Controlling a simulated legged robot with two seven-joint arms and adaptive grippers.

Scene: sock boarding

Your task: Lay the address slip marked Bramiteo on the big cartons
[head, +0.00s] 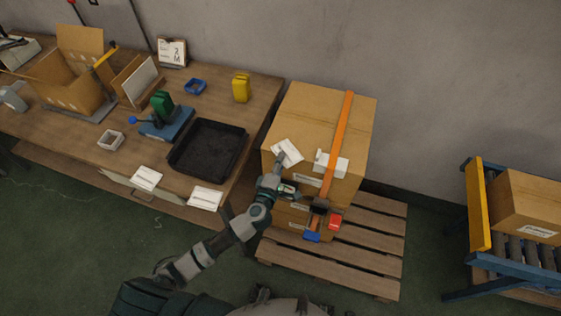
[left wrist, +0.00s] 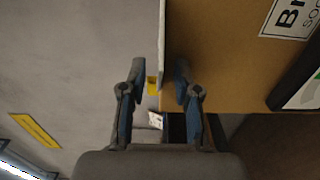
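A white slip (head: 287,151) lies at the near left corner of the top of the big cartons (head: 305,115); its print is too small to read. In the left wrist view, a thin white edge (left wrist: 162,40), apparently this slip, runs along the carton edge. My left gripper (head: 279,161) is at the slip's near edge. Its fingers (left wrist: 160,80) stand apart on either side of the white edge, without visibly pinching it. A partly cut-off carton label (left wrist: 291,18) starts with "BR". My right gripper is not in view.
Two white slips (head: 147,178) (head: 206,197) lie at the workbench's front edge near a black tray (head: 207,149). The cartons stand on a wooden pallet (head: 345,265). A roller conveyor (head: 500,238) stands at right.

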